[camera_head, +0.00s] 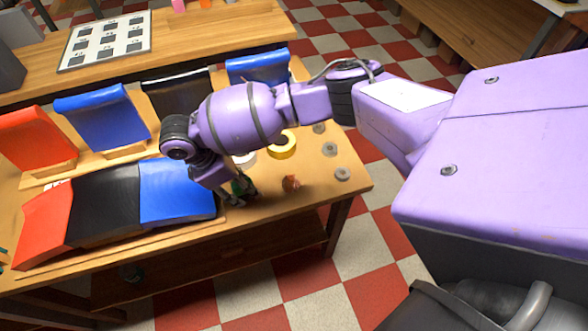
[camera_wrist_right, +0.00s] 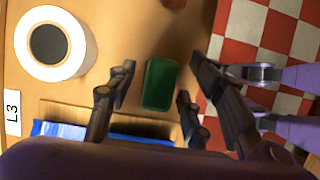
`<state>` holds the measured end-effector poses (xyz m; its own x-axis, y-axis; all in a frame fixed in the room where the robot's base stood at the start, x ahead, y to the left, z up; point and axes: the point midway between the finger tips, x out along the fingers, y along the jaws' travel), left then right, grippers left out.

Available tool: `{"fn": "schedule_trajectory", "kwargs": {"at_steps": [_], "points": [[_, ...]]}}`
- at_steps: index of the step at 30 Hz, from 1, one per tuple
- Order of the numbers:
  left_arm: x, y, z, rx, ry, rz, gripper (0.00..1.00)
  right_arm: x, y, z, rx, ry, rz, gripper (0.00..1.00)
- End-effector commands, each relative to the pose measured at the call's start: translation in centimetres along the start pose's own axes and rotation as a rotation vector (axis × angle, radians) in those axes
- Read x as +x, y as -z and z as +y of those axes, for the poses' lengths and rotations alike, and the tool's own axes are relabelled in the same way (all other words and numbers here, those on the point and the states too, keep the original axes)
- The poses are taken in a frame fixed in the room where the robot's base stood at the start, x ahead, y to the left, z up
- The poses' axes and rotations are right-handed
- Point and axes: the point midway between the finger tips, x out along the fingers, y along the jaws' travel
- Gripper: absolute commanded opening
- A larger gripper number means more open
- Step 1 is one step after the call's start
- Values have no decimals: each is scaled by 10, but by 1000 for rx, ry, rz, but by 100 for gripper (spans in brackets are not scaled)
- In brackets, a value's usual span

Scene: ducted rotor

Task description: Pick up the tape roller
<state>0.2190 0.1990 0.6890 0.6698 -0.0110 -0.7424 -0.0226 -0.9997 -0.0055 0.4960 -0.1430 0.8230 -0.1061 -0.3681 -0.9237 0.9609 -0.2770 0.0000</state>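A white roll with a dark centre (camera_wrist_right: 55,42) lies at the upper left of the wrist view. My right gripper (camera_head: 240,188) is low over the table's right part. In the wrist view its fingers (camera_wrist_right: 160,66) are open, with a green block-like thing (camera_wrist_right: 160,88) between them. I cannot tell whether they touch it. My left gripper is not in view.
Red, black and blue sloped bins (camera_head: 178,190) stand left of the gripper. An orange-brown thing (camera_head: 291,183) and several small grey discs (camera_head: 343,174) lie to the right. A label reading L3 (camera_wrist_right: 12,112) is on the wooden table (camera_head: 310,200). The table's edge is close to the gripper.

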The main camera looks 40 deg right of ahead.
Motion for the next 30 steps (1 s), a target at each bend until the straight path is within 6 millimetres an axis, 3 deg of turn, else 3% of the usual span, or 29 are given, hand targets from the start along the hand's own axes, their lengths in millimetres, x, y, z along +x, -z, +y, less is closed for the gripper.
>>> {"fn": "schedule_trajectory", "kwargs": {"at_steps": [1,10,22,28,30], "points": [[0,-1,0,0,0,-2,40,0,0,0,0,0,0,39],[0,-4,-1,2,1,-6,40,-1,0,1,0,-2,1,0],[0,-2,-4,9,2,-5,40,-8,-2,2,0,-4,2,0],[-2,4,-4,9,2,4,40,-32,-11,3,1,-6,4,0],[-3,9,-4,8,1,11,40,-44,-15,-7,-3,-7,5,0]]}}
